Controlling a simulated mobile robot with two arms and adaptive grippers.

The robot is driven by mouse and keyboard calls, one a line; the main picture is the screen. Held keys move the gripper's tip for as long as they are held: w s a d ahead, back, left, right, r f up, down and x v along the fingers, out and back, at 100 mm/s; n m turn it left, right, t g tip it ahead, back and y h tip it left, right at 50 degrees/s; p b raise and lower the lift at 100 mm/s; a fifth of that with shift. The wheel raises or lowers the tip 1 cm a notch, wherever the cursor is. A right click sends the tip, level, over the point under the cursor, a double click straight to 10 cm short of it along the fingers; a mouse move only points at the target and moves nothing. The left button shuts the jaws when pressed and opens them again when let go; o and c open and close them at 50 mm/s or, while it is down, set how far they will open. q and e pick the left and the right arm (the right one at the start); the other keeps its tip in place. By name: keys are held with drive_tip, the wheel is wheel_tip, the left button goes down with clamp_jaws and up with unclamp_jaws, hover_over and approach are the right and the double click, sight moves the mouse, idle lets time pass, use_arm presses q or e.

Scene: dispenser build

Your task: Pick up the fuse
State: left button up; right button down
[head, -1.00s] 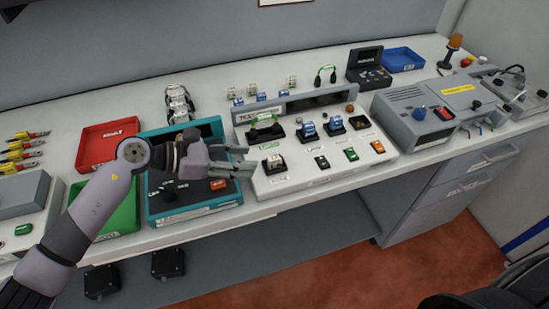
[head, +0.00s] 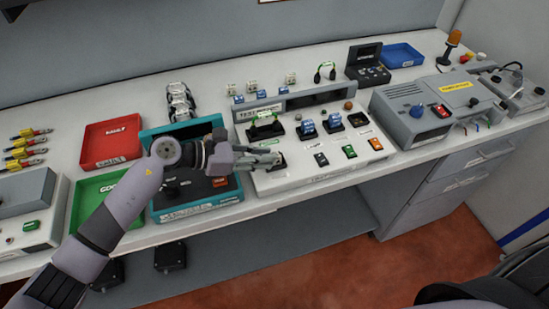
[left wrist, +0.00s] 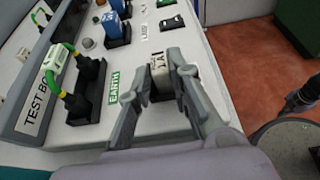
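In the head view my left gripper (head: 272,158) reaches over the front left of the test box (head: 300,178) and mostly hides the fuse.
A green-yellow earth lead (left wrist: 64,68) stands beside the fuse, with blue fuses (head: 307,128) in holders to the right. Switches (head: 349,152) line the panel's front. A teal-edged box (head: 222,203), red tray (head: 90,150) and green tray (head: 86,208) lie left.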

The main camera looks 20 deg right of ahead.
use_arm(q)
clamp_jaws()
drive_tip(key=shift+r, duration=0.15)
